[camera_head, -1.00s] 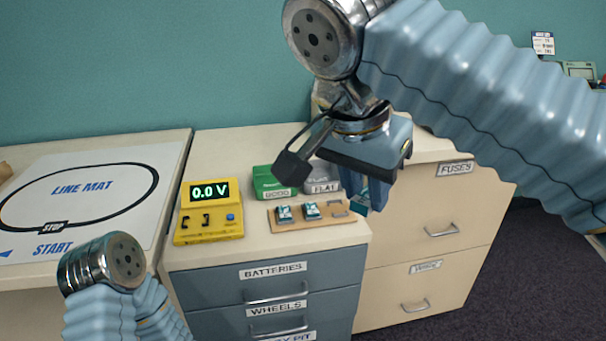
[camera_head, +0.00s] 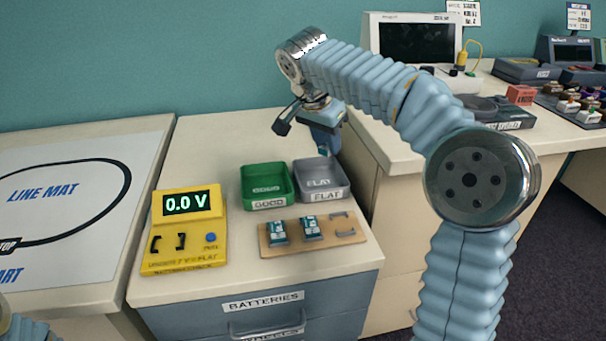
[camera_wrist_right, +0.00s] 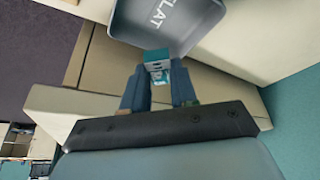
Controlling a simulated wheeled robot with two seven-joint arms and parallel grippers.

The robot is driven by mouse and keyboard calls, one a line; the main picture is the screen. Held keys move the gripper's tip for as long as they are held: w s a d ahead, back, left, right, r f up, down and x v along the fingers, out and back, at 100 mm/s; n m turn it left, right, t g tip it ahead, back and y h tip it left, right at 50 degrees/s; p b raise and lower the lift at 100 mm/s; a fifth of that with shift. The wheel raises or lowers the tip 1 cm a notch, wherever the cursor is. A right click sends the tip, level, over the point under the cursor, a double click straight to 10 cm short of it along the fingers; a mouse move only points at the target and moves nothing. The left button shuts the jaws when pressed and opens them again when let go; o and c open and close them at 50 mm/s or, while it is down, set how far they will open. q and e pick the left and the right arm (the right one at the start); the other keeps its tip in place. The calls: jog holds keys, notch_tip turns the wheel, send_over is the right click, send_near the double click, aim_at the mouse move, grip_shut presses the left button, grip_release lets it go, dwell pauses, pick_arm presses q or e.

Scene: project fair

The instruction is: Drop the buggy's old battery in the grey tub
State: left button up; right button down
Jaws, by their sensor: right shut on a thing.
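My right gripper (camera_head: 325,146) is shut on a small teal and white battery (camera_wrist_right: 157,68), which shows between the fingertips in the right wrist view. In the head view the gripper points down at the back right of the grey tub (camera_head: 345,189), labelled FLAT. The tub also shows in the right wrist view (camera_wrist_right: 192,30), where the battery overlaps its near edge. I cannot tell how high the battery is above the rim. The visible floor of the tub is empty. My left gripper is out of view; the buggy cannot be made out.
A green GOOD tub (camera_head: 266,201) stands left of the grey one. In front, a wooden holder (camera_head: 290,246) carries two teal batteries (camera_head: 279,232). A yellow tester (camera_head: 184,240) reads 0.0 V at the left. A neighbouring bench (camera_head: 385,142) with a monitor is at the right.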

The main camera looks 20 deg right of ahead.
aim_at(324, 155)
notch_tip(324, 155, down, 5)
jog(key=shift+r+b, duration=0.2)
jog(key=shift+b, duration=0.35)
jog(key=shift+s+f+b, duration=0.1)
jog(key=shift+f+b, duration=0.3)
jog(key=shift+f, duration=0.05)
jog(key=c, duration=0.8)
grip_release()
jog(key=p+v, duration=0.2)
jog(key=v, duration=1.1)
jog(key=shift+r, duration=0.4)
